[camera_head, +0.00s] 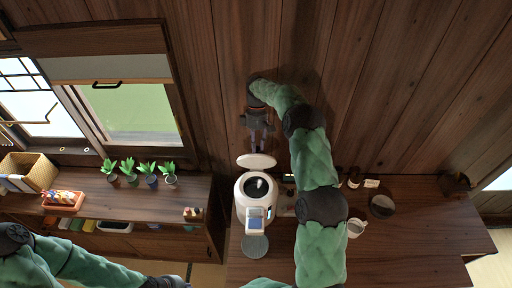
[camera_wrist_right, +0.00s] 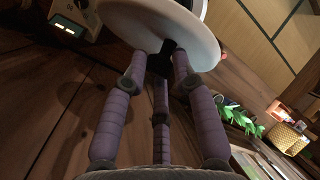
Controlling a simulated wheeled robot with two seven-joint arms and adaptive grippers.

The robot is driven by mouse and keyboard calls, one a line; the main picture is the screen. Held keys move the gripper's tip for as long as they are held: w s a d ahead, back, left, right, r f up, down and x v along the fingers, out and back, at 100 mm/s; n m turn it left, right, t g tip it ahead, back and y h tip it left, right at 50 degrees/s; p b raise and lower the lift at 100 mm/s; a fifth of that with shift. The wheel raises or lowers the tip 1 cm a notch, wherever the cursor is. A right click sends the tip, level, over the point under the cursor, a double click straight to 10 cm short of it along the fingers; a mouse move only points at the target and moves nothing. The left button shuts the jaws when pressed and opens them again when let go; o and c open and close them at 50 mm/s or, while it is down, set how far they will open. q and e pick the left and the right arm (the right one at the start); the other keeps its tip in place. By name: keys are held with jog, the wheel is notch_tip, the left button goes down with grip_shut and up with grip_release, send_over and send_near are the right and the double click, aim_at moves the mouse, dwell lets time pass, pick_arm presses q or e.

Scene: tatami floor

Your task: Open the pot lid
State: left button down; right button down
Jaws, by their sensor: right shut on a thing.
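The white pot (camera_head: 241,190) stands on the wooden counter in the head view, its round dark opening uncovered. Its white lid (camera_head: 257,161) is raised at the back edge of the opening. My right gripper (camera_head: 257,147) reaches down from above and behind, its fingertips at the lid. In the right wrist view the purple-grey fingers of my right gripper (camera_wrist_right: 165,58) are closed on a dark part at the middle of the white lid (camera_wrist_right: 125,18).
A grey round tray (camera_head: 255,247) sits in front of the pot. A white cup (camera_head: 356,227) and a dark round dish (camera_head: 382,206) stand to the right on the counter (camera_head: 435,235). Several potted plants (camera_head: 150,178) line the left cabinet. A wooden wall rises behind.

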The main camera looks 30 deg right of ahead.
jog(key=shift+s+f, duration=0.15)
jog(key=shift+f, duration=0.65)
jog(key=c, duration=1.1)
grip_release()
jog(key=shift+o, duration=0.4)
jog(key=shift+w+d+f, duration=0.15)
jog(key=shift+w+d, duration=0.15)
jog(key=shift+w, duration=0.1)
jog(key=shift+a+r, duration=0.1)
jog(key=shift+r, duration=0.15)
jog(key=shift+r, duration=0.1)
notch_tip(320, 180, up, 10)
